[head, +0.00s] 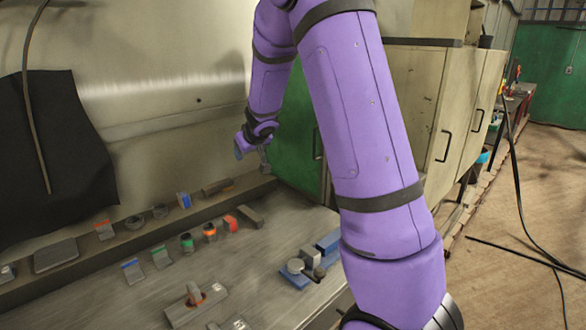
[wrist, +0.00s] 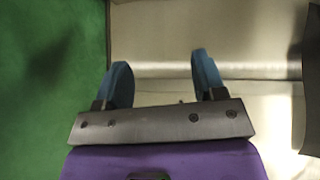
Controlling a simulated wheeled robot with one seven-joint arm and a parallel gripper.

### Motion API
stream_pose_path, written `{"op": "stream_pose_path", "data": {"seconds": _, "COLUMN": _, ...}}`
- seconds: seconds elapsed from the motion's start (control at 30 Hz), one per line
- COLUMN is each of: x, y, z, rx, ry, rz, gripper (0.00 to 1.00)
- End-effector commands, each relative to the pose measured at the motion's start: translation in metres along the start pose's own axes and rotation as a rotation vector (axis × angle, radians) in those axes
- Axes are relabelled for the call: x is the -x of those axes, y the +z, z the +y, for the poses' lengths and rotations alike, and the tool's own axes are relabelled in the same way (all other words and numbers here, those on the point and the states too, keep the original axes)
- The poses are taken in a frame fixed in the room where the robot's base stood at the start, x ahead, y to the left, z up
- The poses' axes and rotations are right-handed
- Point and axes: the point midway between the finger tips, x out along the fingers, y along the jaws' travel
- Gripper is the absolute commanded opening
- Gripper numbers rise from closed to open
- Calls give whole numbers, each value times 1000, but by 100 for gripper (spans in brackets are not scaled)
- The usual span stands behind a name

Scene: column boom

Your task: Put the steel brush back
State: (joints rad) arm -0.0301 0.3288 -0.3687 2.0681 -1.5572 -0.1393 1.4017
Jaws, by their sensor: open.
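My gripper (head: 252,155) hangs at the end of the purple arm in the head view, above the back ledge and in front of the metal wall. Its two blue fingers (wrist: 162,80) stand apart in the wrist view with nothing between them. I cannot pick out the steel brush for certain. A grey block-like tool (head: 195,303) with an upright part and an orange spot lies at the front of the bench. A long brownish block (head: 217,186) lies on the back ledge. The pictures are too small to tell whether either is the brush.
Several small blocks and discs stand along the ledge and bench, including a grey bar (head: 251,216). A blue tray (head: 294,279) holds grey pieces near the bench's right edge. A black cloth (head: 50,150) hangs at left. A green panel (head: 298,140) stands behind my arm.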

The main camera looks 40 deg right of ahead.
Motion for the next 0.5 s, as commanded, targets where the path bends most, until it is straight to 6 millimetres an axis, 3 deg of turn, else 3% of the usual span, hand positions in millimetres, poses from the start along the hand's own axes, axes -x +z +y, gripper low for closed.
{"op": "stream_pose_path", "data": {"seconds": 0.03, "x": 24, "y": -8, "z": 2, "rx": -15, "ry": 26, "rz": 33, "gripper": 64}}
{"op": "stream_pose_path", "data": {"seconds": 0.23, "x": 102, "y": -15, "z": 6, "rx": -62, "ry": 126, "rz": 81, "gripper": 64}}
{"op": "stream_pose_path", "data": {"seconds": 0.5, "x": 204, "y": 16, "z": -2, "rx": -112, "ry": 187, "rz": 30, "gripper": 64}}
